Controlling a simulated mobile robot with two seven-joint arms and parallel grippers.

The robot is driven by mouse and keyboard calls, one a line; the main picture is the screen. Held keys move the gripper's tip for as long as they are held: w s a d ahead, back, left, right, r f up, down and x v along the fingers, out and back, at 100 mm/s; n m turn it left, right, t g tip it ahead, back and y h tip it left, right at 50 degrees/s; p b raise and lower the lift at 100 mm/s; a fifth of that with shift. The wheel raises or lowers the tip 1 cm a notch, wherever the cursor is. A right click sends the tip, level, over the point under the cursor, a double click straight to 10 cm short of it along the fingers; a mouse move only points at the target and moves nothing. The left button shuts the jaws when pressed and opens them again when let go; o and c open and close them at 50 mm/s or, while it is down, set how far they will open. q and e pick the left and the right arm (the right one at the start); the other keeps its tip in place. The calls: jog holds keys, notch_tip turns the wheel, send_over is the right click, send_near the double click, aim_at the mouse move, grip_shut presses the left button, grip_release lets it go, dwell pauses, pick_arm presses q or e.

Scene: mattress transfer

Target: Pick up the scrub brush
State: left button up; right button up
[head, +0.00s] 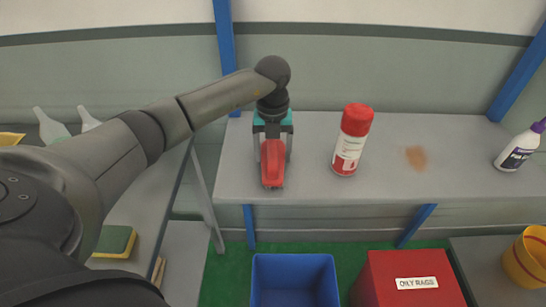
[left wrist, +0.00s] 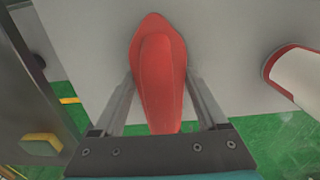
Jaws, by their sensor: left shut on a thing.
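The red scrub brush (head: 273,170) is at the left part of the grey bench top, near its front edge. It also shows in the left wrist view (left wrist: 158,70), lengthwise between my fingers. My left gripper (head: 272,150) comes down on it from above and is shut on it, one finger on each side. The fingers (left wrist: 161,82) also show in the left wrist view. I cannot tell whether the brush still touches the bench; its bristles are hidden. My right gripper is not in view.
A red and white can (head: 350,145) stands right of the brush on the bench (head: 310,185). A brown stain (head: 416,157) and a white bottle (head: 517,150) are farther right. A blue bin (head: 294,280), a red rags box (head: 412,280) and a yellow bucket (head: 527,258) are below.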

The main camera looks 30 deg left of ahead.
pick_arm(q)
jog(key=c, duration=0.6)
jog(key=shift+r, duration=0.2)
jog(key=shift+c, duration=0.2)
notch_tip(320, 180, up, 20)
jog(key=p, duration=0.1)
jog(key=shift+f+p, duration=0.15)
jog(key=shift+p, duration=0.2)
